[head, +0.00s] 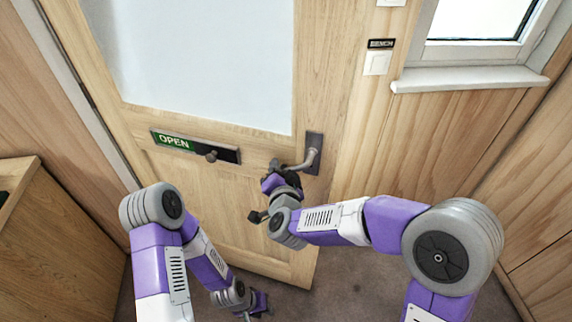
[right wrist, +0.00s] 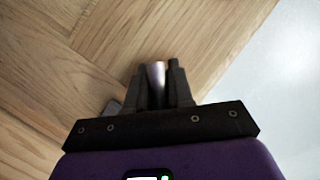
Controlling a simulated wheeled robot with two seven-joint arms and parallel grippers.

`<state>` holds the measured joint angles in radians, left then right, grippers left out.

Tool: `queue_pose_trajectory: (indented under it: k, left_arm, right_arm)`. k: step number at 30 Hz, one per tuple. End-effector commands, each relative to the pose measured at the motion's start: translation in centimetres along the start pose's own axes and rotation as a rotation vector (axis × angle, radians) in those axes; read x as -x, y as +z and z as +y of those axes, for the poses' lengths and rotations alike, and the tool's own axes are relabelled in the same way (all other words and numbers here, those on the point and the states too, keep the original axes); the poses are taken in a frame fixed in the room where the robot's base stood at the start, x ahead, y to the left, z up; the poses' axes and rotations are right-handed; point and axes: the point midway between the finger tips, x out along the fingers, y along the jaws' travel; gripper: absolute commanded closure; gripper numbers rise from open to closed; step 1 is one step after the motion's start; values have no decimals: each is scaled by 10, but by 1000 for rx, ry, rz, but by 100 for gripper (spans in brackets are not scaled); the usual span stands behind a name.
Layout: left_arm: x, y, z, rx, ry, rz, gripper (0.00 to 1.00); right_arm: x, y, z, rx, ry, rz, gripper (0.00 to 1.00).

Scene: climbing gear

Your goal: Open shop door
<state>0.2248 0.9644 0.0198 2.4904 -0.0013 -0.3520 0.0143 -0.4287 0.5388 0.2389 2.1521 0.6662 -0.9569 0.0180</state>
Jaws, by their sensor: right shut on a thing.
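The shop door (head: 215,205) is pale wood with a large glass pane. Its lower free corner appears to stand out towards me over the floor, so it looks ajar; the gap itself is not clear. The metal lever handle (head: 312,158) sits on a dark plate at the door's right side. My right gripper (head: 279,170) is shut on the lever's free end. In the right wrist view the handle (right wrist: 157,73) shows between the fingers. My left gripper (head: 257,306) hangs low near the floor, away from the door; its jaws are too small to read.
A sliding green "OPEN" sign (head: 172,140) with a knob is on the door. A light switch (head: 377,63) under a "BENCH" label and a window sill (head: 470,78) are on the right wall. A wooden cabinet (head: 60,240) stands at the left. Brown floor (head: 345,285) is clear at the lower middle.

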Motion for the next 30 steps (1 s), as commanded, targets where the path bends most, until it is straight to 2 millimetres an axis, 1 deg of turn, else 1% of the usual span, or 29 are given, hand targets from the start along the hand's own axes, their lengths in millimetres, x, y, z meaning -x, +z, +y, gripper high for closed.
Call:
queue_pose_trajectory:
  k: [3,4,7,17,20,27,30]
  left_arm:
    - [0,0,0,0,0,0,67]
    - [0,0,0,0,0,0,67]
    - [0,0,0,0,0,0,67]
    - [1,0,0,0,0,0,67]
    - [3,0,1,0,0,0,67]
    - [10,1,4,0,0,0,67]
    - [12,1,4,0,0,0,67]
  right_arm:
    - [0,0,2,-3,4,-1,100]
    - [0,0,2,-3,5,-1,74]
    - [0,0,2,-3,5,-1,59]
    - [2,0,2,-2,4,-2,58]
    - [13,-1,1,-2,3,-2,58]
    - [53,-1,1,-1,3,-2,58]
    - [66,-1,0,-2,2,-1,58]
